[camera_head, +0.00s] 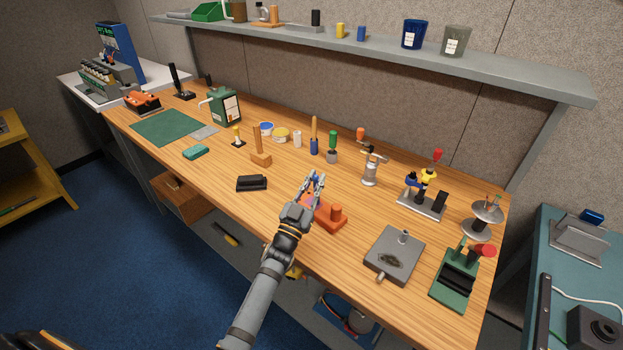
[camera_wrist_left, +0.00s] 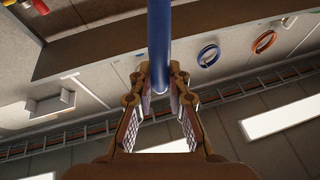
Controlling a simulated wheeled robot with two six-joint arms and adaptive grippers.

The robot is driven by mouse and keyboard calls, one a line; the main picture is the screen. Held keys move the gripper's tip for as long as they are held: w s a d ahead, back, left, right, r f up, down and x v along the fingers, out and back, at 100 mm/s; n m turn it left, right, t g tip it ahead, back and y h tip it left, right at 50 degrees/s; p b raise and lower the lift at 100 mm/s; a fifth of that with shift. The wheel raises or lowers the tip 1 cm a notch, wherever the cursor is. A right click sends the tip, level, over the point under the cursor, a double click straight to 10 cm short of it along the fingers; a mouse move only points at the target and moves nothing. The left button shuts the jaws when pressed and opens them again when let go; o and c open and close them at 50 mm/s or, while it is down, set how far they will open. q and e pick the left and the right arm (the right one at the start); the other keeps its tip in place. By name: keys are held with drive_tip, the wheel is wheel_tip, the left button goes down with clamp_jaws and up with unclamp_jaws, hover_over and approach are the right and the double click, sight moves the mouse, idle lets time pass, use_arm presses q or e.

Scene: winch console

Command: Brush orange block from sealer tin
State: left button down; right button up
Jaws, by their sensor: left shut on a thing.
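My left gripper (camera_head: 317,178) reaches in from below over the middle of the bench, beside the orange block (camera_head: 329,216), which the arm partly covers. In the left wrist view the gripper (camera_wrist_left: 160,95) is shut on a blue rod (camera_wrist_left: 159,45). The rod's ends are not both seen, and I cannot tell if it carries bristles. Two small open tins stand toward the back: one blue-rimmed (camera_head: 266,128), one with yellowish contents (camera_head: 280,135). I cannot tell which holds sealer. My right gripper is out of view.
A grey box with a knob (camera_head: 394,256) and a green stand (camera_head: 455,278) are at the right front. A black block (camera_head: 252,183) lies left of the gripper, near a wooden-handled tool (camera_head: 260,158). Several upright tools stand behind. Bare wood lies left of the orange block.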

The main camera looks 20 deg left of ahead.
use_arm(q)
drive_tip(key=shift+w+f, duration=0.1)
drive_tip(key=shift+w, duration=0.05)
idle(1.0)
drive_tip(key=shift+w+a, duration=0.5)
drive_tip(key=shift+a, duration=0.3)
